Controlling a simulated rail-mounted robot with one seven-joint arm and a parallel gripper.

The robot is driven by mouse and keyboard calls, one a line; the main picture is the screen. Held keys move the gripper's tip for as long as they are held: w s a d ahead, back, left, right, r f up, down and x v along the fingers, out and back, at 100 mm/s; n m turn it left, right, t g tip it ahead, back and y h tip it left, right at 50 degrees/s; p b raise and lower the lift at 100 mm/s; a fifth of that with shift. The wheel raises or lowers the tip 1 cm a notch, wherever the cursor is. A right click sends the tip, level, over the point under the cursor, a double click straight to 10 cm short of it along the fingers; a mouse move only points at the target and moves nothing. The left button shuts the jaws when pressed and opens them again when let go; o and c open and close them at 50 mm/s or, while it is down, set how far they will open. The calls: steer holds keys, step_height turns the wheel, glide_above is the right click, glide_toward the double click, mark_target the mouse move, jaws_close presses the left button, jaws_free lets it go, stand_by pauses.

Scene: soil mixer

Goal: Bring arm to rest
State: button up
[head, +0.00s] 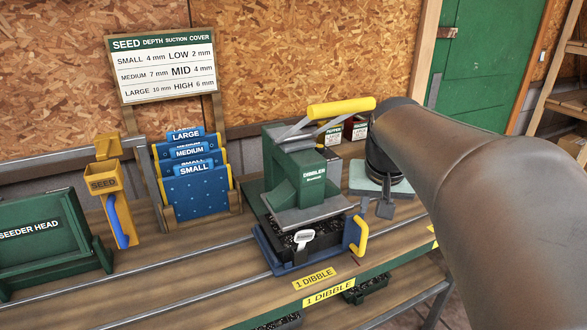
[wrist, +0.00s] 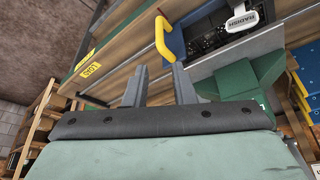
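My arm (head: 475,190) comes in from the right of the head view.
The green dibbler (head: 308,182) with its yellow lever (head: 340,107) stands left of my arm. Under it is a blue tray holder with a yellow handle (head: 356,236); the handle also shows beyond my fingers in the wrist view (wrist: 168,40). Blue plates (head: 193,192) and the seeder head (head: 42,235) stand further left.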

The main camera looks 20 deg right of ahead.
stand_by(0.3)
steer(key=s+a+f+n+g+p, duration=0.1)
steer(key=s+a+f+n, duration=0.1)
steer(key=a, duration=0.4)
steer(key=s+a+f+n+g+y+p, duration=0.1)
steer(key=s+a+f+n+p, duration=0.1)
steer(key=s+a+f, duration=0.3)
steer(key=s+a+f+n+g+y+p, duration=0.1)
steer(key=s+a+f, duration=0.3)
steer(key=a, duration=0.4)
steer(key=shift+s+f+n+g+p, duration=0.25)
steer(key=shift+f+n+g+p, duration=0.05)
steer(key=shift+n+p, duration=0.3)
